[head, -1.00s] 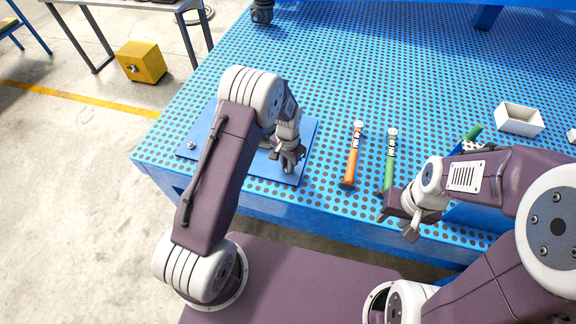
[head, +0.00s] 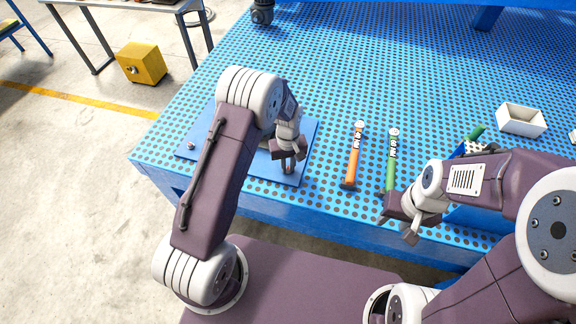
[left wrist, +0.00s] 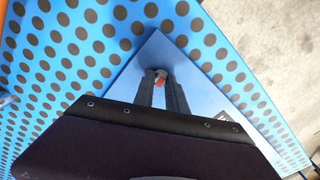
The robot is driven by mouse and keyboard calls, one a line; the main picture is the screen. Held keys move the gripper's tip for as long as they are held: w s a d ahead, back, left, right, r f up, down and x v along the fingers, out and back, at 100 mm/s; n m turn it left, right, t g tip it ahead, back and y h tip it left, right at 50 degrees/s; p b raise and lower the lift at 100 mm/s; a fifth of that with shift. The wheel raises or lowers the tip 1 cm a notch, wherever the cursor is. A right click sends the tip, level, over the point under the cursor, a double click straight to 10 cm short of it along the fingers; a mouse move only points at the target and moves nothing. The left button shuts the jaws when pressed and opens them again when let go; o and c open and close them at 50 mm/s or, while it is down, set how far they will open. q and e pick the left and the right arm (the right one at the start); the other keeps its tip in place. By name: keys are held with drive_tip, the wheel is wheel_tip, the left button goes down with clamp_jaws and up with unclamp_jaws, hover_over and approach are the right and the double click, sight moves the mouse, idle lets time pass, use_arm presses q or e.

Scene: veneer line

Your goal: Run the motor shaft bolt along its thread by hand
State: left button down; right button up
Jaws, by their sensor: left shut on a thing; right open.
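A blue plate (head: 306,141) lies flat on the perforated table near its front left corner; my left arm hides much of it. A small metal bolt head (head: 191,146) shows at the plate's left corner. My left gripper (head: 289,166) points down over the plate's right part. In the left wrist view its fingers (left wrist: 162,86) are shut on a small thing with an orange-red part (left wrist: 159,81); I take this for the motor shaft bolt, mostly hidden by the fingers. My right gripper (head: 411,231) is open and empty by the table's front edge.
A white open box (head: 521,120) sits at the right. The table's middle and back are largely clear.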

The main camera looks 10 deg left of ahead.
use_arm(q)
drive_tip(key=n, duration=1.1)
drive_tip(key=shift+n+b, duration=0.3)
drive_tip(key=shift+n, duration=0.1)
idle(0.4)
drive_tip(key=c, duration=1.3)
unclamp_jaws()
drive_tip(key=shift+c, duration=0.2)
